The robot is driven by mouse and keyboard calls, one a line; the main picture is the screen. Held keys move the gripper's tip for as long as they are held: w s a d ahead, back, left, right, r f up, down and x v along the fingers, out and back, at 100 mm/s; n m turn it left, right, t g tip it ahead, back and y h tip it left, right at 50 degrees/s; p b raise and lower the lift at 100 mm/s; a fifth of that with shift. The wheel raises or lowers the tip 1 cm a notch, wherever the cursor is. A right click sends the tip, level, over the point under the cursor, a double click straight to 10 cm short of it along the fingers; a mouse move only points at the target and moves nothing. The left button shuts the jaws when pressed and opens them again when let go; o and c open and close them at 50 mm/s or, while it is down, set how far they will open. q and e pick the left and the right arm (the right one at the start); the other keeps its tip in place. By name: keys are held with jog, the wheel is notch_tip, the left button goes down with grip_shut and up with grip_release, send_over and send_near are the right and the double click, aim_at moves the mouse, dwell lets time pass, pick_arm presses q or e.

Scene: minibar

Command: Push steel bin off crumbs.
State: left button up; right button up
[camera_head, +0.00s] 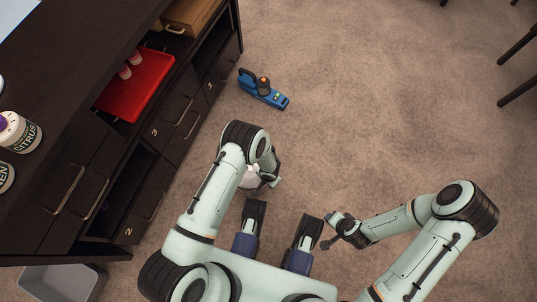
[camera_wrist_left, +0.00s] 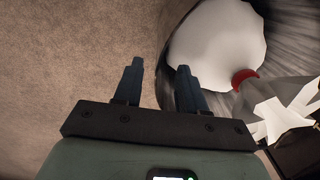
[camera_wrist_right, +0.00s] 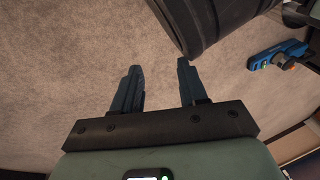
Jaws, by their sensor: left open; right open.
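The steel bin (camera_wrist_left: 290,25) shows in the left wrist view at the right, a brushed grey wall around white rubbish (camera_wrist_left: 215,42) and a piece with a red band. In the head view my left arm hides most of the bin, and only a white patch (camera_head: 249,179) shows beside the gripper. My left gripper (camera_head: 270,180) is open at the bin; its right finger overlaps the bin's edge in the wrist view, and I cannot tell whether they touch. My right gripper (camera_head: 331,231) is open and empty over the carpet. I see no crumbs in any view.
A blue handheld device (camera_head: 263,90) lies on the carpet beyond my left arm. A dark cabinet (camera_head: 172,128) with drawers and a red tray (camera_head: 135,84) stands at the left. A grey tub (camera_head: 62,283) is at bottom left. Carpet at centre right is clear; chair legs stand far right.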

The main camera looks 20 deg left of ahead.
pick_arm(q)
jog(key=shift+w+a+f+b, duration=0.15)
jog(key=shift+f+b, duration=0.5)
jog(key=shift+f, duration=1.25)
pick_arm(e)
jog(key=shift+g, duration=0.7)
jog(key=shift+s+d+f, duration=0.15)
jog(key=shift+s+f, duration=0.6)
jog(key=shift+s, duration=0.15)
jog(key=shift+s+d+f, duration=0.1)
jog(key=shift+s+f, duration=0.65)
jog(key=shift+s, duration=0.15)
pick_arm(q)
grip_shut()
